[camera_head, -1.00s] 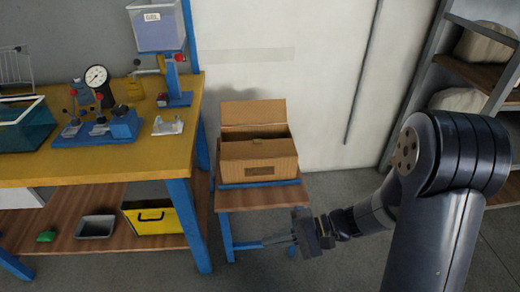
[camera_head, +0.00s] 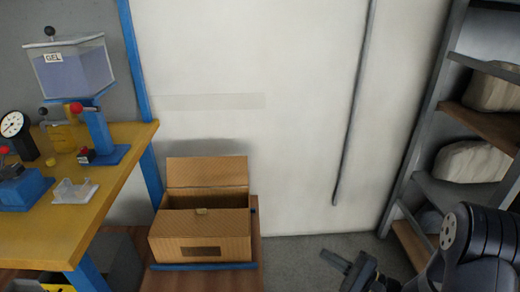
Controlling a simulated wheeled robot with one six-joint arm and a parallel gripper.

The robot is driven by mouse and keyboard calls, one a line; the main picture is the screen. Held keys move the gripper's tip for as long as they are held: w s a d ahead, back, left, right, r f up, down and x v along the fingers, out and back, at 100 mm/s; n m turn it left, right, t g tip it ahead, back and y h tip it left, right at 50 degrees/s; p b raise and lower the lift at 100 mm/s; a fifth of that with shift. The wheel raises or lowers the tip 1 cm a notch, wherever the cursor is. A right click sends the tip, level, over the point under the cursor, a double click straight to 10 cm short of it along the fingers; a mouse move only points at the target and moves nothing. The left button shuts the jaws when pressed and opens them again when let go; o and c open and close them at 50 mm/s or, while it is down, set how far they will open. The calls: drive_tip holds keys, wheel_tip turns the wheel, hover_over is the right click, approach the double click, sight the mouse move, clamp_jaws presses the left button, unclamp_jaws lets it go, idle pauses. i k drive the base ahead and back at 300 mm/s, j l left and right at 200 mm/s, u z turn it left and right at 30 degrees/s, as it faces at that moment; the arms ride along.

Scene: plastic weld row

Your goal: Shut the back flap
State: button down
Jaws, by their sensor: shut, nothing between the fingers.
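A cardboard box (camera_head: 200,236) sits on a small wooden-topped stand (camera_head: 250,281) against the white wall. Its back flap (camera_head: 207,173) stands up at the rear, leaning slightly back, and the box is open on top. A small tan piece shows at the opening's front edge. A dark label is on the front face. My gripper (camera_head: 336,264) is low and to the right of the box, apart from it, with its fingers pointing left and up. It is shut and empty. The inside of the box is mostly hidden in shadow.
A yellow-topped bench (camera_head: 105,192) with a blue frame stands on the left, holding a gel tank (camera_head: 74,70), a dial gauge (camera_head: 13,124) and a clear tray (camera_head: 74,191). A shelf (camera_head: 478,121) with pale sacks stands on the right. The floor between stand and shelf is clear.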

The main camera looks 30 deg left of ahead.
sight(211, 171)
drive_tip(key=i+u, duration=0.35)
drive_tip(key=i+l+u, duration=0.15)
drive_tip(key=i+u, duration=0.2)
drive_tip(key=i, duration=0.2)
drive_tip(key=i+l+u, duration=0.35)
drive_tip(key=i+j, duration=0.1)
drive_tip(key=i, duration=0.05)
